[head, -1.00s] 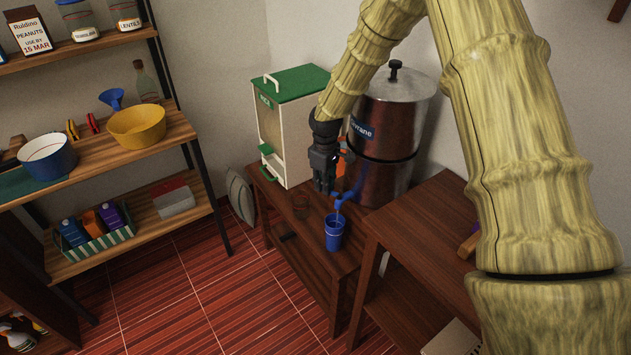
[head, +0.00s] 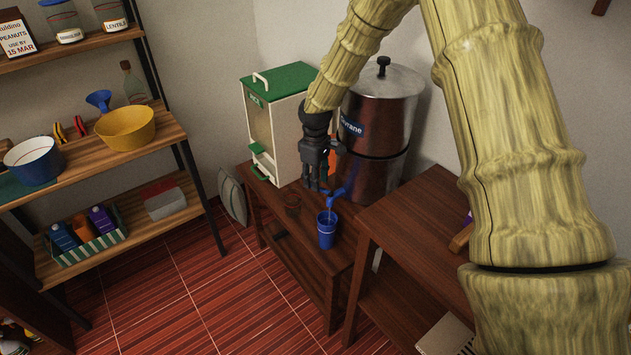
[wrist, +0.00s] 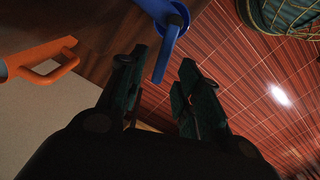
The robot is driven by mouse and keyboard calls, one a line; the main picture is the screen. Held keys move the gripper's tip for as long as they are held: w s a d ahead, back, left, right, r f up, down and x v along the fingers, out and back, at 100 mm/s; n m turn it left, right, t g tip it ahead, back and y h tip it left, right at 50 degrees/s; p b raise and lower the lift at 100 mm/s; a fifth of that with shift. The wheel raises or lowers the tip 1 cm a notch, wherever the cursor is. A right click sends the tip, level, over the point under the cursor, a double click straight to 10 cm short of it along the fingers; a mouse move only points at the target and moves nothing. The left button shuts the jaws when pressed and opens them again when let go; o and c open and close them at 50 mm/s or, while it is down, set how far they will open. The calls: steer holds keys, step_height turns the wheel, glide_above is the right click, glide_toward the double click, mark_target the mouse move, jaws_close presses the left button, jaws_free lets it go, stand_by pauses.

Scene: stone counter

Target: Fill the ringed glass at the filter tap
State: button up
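A blue cup (head: 327,232) stands upright on the low wooden bench, under the blue tap (head: 334,194) of the metal filter urn (head: 373,140). A thin pale streak between spout and cup looks like running water; the level inside cannot be told. My gripper (head: 315,186) points down, above and left of the tap. In the wrist view my gripper (wrist: 155,75) is open and empty, with the blue tap (wrist: 169,35) just beyond the fingertips.
A green-lidded dispenser (head: 273,125) stands left of the urn. An orange handle (wrist: 45,62) shows in the wrist view. A taller wooden table (head: 420,225) stands close on the right. A shelf unit (head: 165,210) is at left, with open red floor (head: 215,285) between.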

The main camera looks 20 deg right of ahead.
step_height(320, 180, up, 10)
steer(key=shift+r, duration=0.2)
stand_by(7.3)
